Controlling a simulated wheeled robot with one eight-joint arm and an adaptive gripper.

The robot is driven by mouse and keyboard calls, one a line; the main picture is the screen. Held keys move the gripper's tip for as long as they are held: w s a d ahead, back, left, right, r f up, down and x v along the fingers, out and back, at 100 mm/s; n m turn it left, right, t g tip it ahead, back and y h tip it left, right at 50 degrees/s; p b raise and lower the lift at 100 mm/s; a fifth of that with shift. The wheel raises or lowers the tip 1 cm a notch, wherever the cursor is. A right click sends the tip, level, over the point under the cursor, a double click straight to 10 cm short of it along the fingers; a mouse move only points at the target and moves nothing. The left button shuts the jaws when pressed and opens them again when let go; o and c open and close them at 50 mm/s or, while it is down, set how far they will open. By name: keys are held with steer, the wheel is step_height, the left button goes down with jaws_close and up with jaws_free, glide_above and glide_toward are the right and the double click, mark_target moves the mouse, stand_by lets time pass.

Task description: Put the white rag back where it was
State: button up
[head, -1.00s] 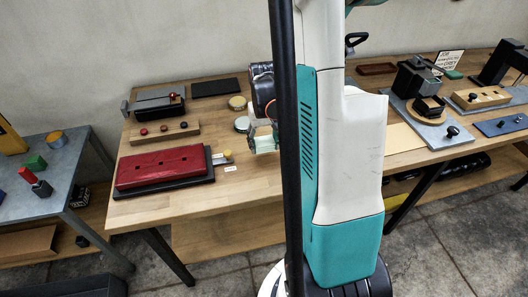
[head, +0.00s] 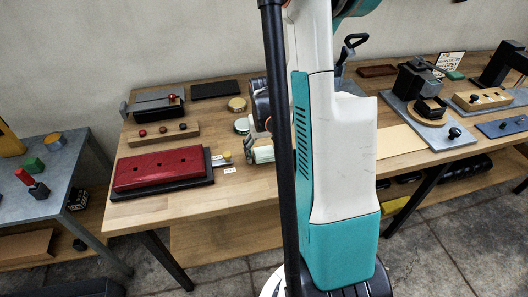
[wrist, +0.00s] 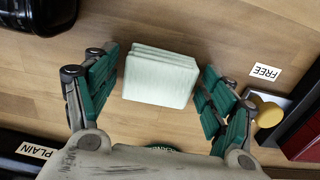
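The white rag (wrist: 160,78) is a folded, layered, pale square in the wrist view. It lies between the teal fingers of my gripper (wrist: 162,88) and fills nearly the whole gap, with the fingers close along its left and right sides. In the head view the pale rag (head: 262,154) shows at my gripper (head: 259,146), low over the wooden table, to the right of the red box. Whether the rag touches the tabletop cannot be told. My arm and a dark column hide part of the table.
A FREE label (wrist: 265,72) and a yellow knob (wrist: 267,112) are right of the rag in the wrist view. A red box (head: 160,168) is left in the head view. The table's front strip (head: 240,195) is bare.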

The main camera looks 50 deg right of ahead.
mark_target(263, 152)
step_height(263, 152, up, 12)
steer(key=p, duration=0.4)
steer(key=shift+r, duration=0.2)
